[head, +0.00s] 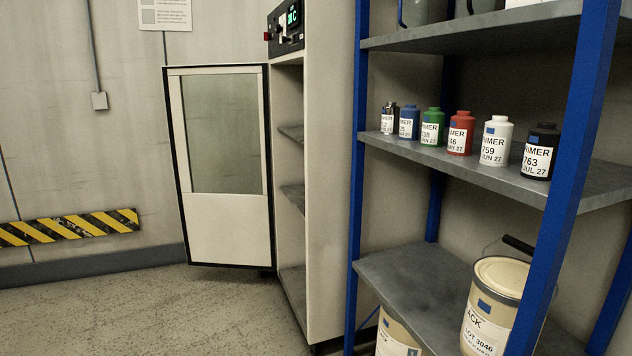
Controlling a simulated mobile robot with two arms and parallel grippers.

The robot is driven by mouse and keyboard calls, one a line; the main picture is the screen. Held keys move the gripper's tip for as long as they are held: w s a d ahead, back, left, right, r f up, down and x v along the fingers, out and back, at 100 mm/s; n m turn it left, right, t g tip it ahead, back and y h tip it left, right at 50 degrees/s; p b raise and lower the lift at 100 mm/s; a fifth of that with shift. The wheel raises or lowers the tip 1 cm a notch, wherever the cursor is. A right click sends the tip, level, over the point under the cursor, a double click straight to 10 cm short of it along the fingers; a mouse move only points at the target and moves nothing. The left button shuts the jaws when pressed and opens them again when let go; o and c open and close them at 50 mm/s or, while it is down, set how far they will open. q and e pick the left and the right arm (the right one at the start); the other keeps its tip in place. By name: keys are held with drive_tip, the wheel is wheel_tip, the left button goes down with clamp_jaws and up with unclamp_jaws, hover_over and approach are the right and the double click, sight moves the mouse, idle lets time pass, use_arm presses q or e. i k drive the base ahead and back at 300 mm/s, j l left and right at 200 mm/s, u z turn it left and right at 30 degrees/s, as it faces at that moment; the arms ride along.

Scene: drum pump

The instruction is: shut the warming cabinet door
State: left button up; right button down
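The warming cabinet (330,190) stands upright in the middle of the head view, just left of a blue-framed shelf rack. Its door (228,228) is swung wide open to the left, with a glass window (222,132) in its upper part and a white panel below. The open front shows several inner shelves (292,195) seen from the side; no items are visible on them. A control panel (287,25) with a green display and a red button sits at the cabinet's top. Neither of my grippers is in view.
The blue rack (573,130) on the right holds several primer bottles (461,133) on its middle shelf and pails (488,310) below. A yellow-black striped strip (70,227) is on the left wall. The floor (130,312) before the door is clear.

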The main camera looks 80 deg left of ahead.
sight(221, 230)
drive_tip(key=k+j+u, duration=0.1)
drive_tip(key=j+u, duration=0.2)
drive_tip(key=u, duration=0.2)
drive_tip(key=j+u, duration=0.35)
drive_tip(key=u, duration=0.15)
drive_tip(key=j+u, duration=0.3)
drive_tip(key=u, duration=0.2)
drive_tip(key=i+j, duration=0.1)
drive_tip(key=j, duration=0.25)
drive_tip(key=i+j+u, duration=0.1)
drive_tip(key=j, duration=0.3)
drive_tip(key=i+j+u, duration=0.1)
drive_tip(key=j, duration=0.25)
drive_tip(key=i+j, duration=0.1)
drive_tip(key=j, duration=0.25)
